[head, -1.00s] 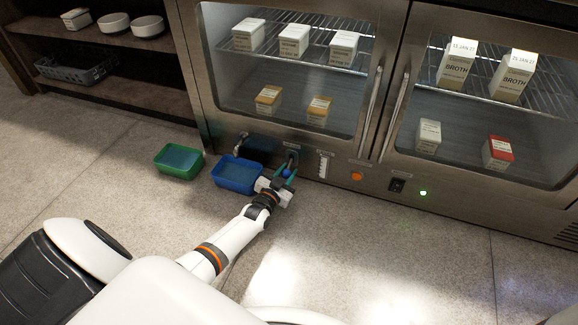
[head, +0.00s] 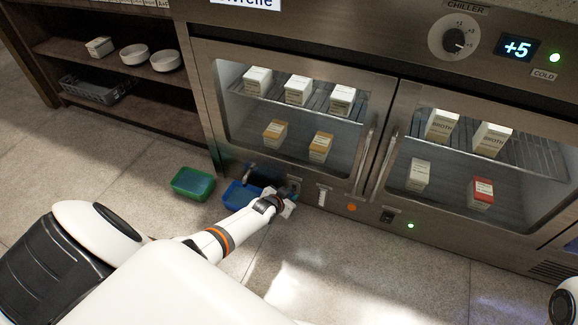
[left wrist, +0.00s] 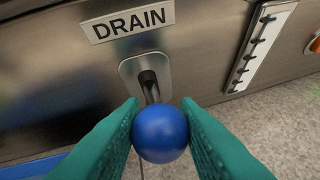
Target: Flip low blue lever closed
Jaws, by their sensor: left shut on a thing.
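The low blue lever has a dark shaft (left wrist: 150,86) coming out of a recessed metal plate under the DRAIN label (left wrist: 130,22). It ends in a round blue knob (left wrist: 161,138), which points out toward my wrist camera. My left gripper (left wrist: 160,118) has its green fingers on both sides of the knob and is shut on it. In the head view my left gripper (head: 284,204) is at the low front of the chiller (head: 330,185), and the knob is hidden there. My right gripper does not show.
A blue tray (head: 230,196) stands on the floor left of my gripper, under a metal spout (head: 249,169). A green tray (head: 192,184) is further left. A white gauge strip (head: 321,196) and orange button (head: 351,207) are to the right. Floor in front is clear.

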